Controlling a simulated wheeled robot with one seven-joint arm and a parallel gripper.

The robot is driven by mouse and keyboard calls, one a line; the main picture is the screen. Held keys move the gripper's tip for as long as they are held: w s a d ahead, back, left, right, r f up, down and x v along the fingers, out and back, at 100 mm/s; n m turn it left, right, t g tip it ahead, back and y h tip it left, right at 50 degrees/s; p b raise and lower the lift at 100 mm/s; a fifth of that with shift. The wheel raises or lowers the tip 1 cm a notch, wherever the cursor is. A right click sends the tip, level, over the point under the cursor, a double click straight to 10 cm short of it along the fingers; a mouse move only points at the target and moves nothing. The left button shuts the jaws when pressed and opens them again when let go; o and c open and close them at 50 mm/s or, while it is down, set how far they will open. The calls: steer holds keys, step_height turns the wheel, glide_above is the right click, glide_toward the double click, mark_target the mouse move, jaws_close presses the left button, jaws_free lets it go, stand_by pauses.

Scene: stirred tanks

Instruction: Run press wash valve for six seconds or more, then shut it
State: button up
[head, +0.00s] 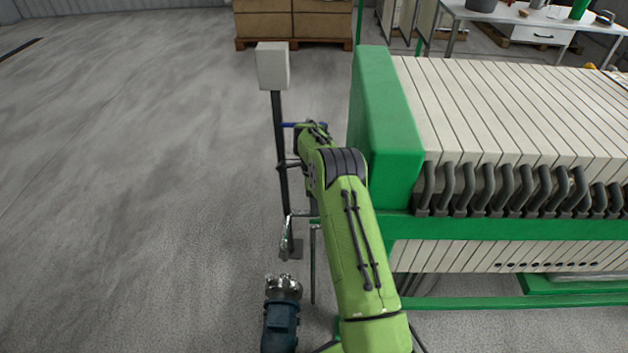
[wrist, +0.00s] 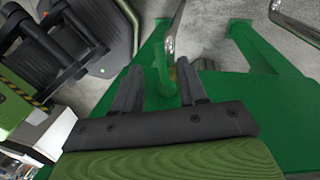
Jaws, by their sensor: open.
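In the head view, my green arm reaches forward along the left end of the green filter press (head: 385,120). A short blue bar (head: 290,125), possibly the wash valve's handle, shows between a dark post and the far end of my arm. Whether it is the valve, and its setting, I cannot tell. My gripper (wrist: 162,88) is open in the wrist view, with its two dark fingers apart. A green upright part and a shiny pipe (wrist: 175,32) lie beyond the fingers. I see nothing clearly held. In the head view my arm hides the fingertips.
The dark post (head: 281,160) carries a pale box (head: 272,66) left of my arm. A blue pump (head: 281,325) and metal pipework (head: 286,240) stand near the floor. Boxes on a pallet (head: 292,20) are behind. Floor at left is clear.

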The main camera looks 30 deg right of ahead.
step_height(320, 180, up, 11)
steer(key=w+p, duration=0.2)
steer(key=p, duration=0.1)
steer(key=shift+d+p, duration=0.4)
steer(key=shift+d, duration=0.05)
